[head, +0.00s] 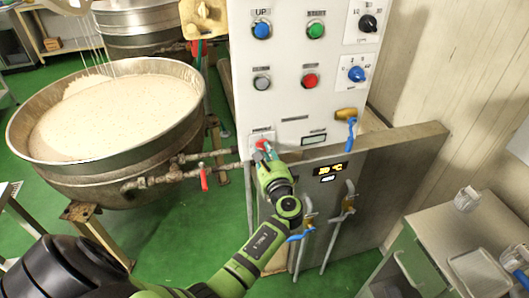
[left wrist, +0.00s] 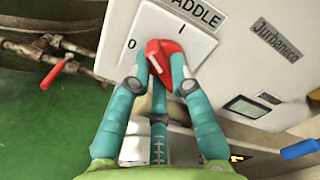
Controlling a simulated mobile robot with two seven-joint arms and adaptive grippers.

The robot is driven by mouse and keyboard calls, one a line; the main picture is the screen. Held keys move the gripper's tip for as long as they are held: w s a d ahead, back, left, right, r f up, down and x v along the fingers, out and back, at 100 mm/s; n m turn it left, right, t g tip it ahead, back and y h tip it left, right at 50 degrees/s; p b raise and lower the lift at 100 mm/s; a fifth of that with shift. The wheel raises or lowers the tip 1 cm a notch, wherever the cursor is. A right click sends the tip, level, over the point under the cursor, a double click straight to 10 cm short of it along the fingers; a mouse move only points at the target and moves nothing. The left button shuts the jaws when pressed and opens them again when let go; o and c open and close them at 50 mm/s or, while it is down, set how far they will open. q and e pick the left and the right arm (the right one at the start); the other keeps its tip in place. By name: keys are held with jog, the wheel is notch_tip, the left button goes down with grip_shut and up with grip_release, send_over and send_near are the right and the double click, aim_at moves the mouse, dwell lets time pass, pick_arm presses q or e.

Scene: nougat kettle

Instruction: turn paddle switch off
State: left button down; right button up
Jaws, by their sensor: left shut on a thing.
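The paddle switch (head: 262,144) is a red knob low on the white control panel (head: 290,100). In the left wrist view the red knob (left wrist: 166,55) sits on a white plate (left wrist: 185,30) marked PADDLE, with 0 at its left and I toward its top. My left gripper (head: 266,153) is at the panel, its teal fingers (left wrist: 163,70) closed around the knob from both sides. The fingers hide part of the knob, and I cannot tell surely which mark it points to. My right gripper is not in view.
A large kettle (head: 105,165) of pale mixture stands left, with pipes and a red-handled valve (head: 203,178) near my gripper. Blue, green, grey, red and black controls sit higher on the panel. Blue-handled valves (head: 351,133) are to the right, beside a metal cabinet (head: 385,160).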

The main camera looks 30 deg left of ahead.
pick_arm(q)
jog(key=shift+w+d+n+b, duration=0.1)
jog(key=shift+n+b, duration=3.5)
jog(key=shift+b, duration=0.8)
jog(key=c, duration=1.1)
grip_release()
jog(key=shift+d, duration=0.1)
